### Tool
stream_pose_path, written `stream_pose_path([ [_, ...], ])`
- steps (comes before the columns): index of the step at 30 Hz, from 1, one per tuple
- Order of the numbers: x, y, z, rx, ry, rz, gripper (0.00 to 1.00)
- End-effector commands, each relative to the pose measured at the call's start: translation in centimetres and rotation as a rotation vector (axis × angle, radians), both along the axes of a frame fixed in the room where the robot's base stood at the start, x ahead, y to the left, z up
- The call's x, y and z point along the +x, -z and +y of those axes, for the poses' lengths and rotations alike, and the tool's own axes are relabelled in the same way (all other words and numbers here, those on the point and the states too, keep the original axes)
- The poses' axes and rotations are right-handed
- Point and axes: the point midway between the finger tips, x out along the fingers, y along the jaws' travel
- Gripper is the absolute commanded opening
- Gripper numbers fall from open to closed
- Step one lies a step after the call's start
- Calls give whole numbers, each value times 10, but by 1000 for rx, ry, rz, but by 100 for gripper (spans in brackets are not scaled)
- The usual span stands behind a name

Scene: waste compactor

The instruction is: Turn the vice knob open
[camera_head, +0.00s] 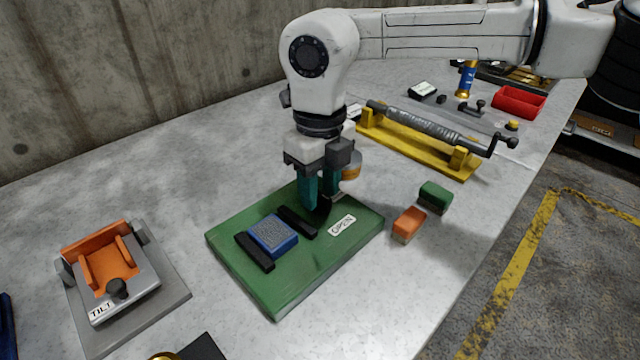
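The vice is a green board (290,292) in the middle of the bench. Two black jaws, a near one (255,252) and a far one (297,221), stand on either side of a blue patterned block (272,236). A white label reading OPEN (342,225) lies on the board's right part. My gripper (320,206) points down over the board's far side, its teal fingertips low, close to the far jaw. A dark part, possibly the knob (322,212), shows at the fingertips. Most of it is hidden, and I cannot tell whether the fingers are closed on it.
An orange tilting fixture marked TILT (110,268) stands at the left. Orange (408,225) and green (435,196) blocks lie right of the board. A yellow-based crank roller (425,133) and a red tray (519,102) are farther back. Bench between fixture and board is clear.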

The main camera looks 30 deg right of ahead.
Motion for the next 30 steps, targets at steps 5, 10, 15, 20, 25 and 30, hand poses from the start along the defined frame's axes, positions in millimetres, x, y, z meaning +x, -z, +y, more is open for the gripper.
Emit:
stream_pose_path([
  [5, 0, -19, 0, -1, 1, -1, 39],
  [10, 1, -53, -1, -2, 1, -3, 39],
  [15, 1, -83, -1, -2, 1, -3, 39],
  [20, 1, -101, -1, -1, 2, -1, 39],
  [25, 1, -107, 0, -1, 1, -1, 39],
  [30, 0, -107, 0, 0, 1, 0, 39],
])
